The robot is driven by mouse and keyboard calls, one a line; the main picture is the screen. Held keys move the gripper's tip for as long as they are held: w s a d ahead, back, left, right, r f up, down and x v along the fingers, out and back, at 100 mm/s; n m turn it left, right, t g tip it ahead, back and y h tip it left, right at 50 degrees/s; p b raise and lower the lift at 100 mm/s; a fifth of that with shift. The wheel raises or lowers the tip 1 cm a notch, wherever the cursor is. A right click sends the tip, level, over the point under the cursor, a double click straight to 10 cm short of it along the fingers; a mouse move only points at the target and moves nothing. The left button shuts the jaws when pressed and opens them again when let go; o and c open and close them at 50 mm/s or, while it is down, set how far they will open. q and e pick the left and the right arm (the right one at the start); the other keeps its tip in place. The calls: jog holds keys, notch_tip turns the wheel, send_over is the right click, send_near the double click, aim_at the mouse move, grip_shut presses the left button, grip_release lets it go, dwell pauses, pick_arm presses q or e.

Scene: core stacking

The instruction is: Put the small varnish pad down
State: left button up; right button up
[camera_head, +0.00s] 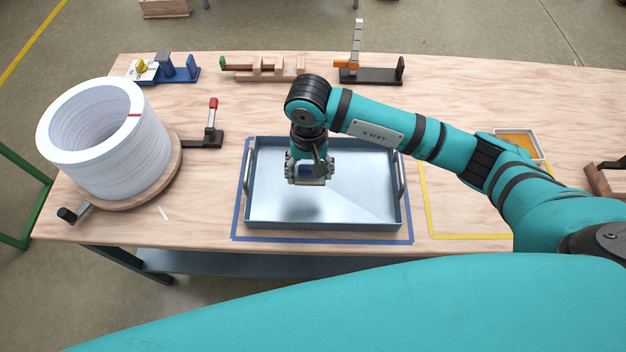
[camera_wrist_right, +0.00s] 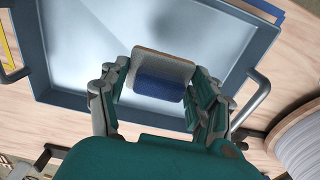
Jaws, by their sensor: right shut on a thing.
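My right gripper (camera_head: 309,178) is over the grey metal tray (camera_head: 347,224), left of the tray's middle. It points down and is shut on the small varnish pad (camera_wrist_right: 162,82), a blue block with a pale, tan-edged face. In the right wrist view the pad sits between the two fingers (camera_wrist_right: 158,95). In the head view only a little of the pad shows between the fingers. A dark shadow lies on the tray floor below, and the pad appears to be held above that floor. The tray looks empty. My left gripper is not in view.
Blue tape (camera_head: 237,218) frames the tray, which has side handles. A stack of white rings (camera_head: 115,150) on a round wooden base stands at left. A small orange-filled tray (camera_head: 519,145) and yellow tape (camera_head: 430,208) are at right. Fixtures (camera_head: 372,75) line the back edge.

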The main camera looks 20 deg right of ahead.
aim_at(311, 196)
jog(key=f, duration=0.3)
jog(key=shift+s+f+p, duration=0.1)
jog(key=shift+s+p, duration=0.15)
jog(key=shift+p, duration=0.05)
jog(key=shift+f, duration=0.75)
notch_tip(311, 196, down, 2)
jog(key=shift+f+p, duration=0.25)
jog(key=shift+p, duration=0.15)
jog(key=shift+f, duration=0.6)
jog(key=o, duration=0.6)
jog(key=shift+f, duration=0.1)
jog(key=shift+c, duration=0.2)
jog(key=o, duration=0.4)
jog(key=shift+o, duration=0.2)
jog(key=shift+r, duration=0.25)
notch_tip(311, 196, up, 11)
jog(key=b, duration=0.2)
jog(key=shift+w+b, duration=0.1)
jog(key=shift+b, duration=0.3)
jog(key=shift+r, duration=0.5)
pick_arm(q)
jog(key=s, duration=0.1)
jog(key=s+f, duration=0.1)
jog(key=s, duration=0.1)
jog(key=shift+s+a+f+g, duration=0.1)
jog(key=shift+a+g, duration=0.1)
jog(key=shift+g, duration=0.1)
